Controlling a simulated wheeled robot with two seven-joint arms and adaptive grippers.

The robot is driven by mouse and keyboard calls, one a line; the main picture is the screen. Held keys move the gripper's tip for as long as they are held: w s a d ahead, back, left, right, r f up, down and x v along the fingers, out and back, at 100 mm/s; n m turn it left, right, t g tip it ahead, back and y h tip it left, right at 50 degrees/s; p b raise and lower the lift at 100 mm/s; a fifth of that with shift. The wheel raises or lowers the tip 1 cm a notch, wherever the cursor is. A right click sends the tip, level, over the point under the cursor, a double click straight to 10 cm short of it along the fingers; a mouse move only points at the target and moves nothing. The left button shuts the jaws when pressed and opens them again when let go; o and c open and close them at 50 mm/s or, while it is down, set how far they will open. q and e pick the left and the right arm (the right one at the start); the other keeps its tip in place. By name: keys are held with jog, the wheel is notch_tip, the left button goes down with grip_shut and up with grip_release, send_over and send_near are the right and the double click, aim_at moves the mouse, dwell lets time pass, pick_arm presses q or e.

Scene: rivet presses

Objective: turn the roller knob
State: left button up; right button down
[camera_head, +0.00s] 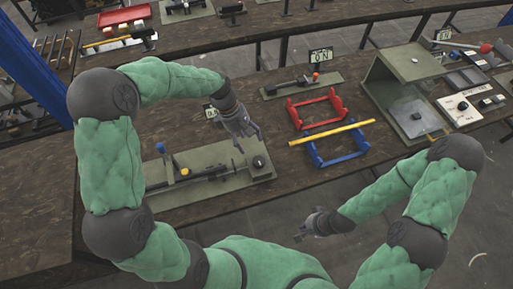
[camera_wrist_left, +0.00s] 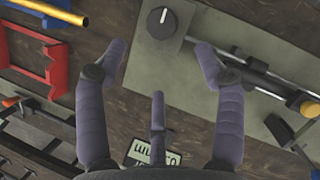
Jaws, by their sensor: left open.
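A round black knob (camera_head: 259,161) with a white pointer mark sits at the right end of a grey-green plate (camera_head: 225,180) on the bench. My left gripper (camera_head: 248,140) is open and empty just behind the knob in the head view. In the left wrist view its fingers (camera_wrist_left: 161,60) are spread, with the knob beyond and between the tips, apart from them. My right gripper (camera_head: 308,228) is in front of the bench, away from the knob; its opening is unclear.
Red (camera_head: 316,108) and blue (camera_head: 337,147) frames stand to the right, with a yellow bar (camera_head: 332,132).

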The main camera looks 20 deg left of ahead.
aim_at(258, 160)
pick_arm(q)
jog(key=b+x, duration=0.1)
jog(key=x, duration=0.9)
jog(key=shift+s+d+f+b, duration=0.1)
jog(key=shift+s+f+b, duration=0.1)
jog(key=shift+f+b, duration=0.1)
jog(key=c, duration=1.1)
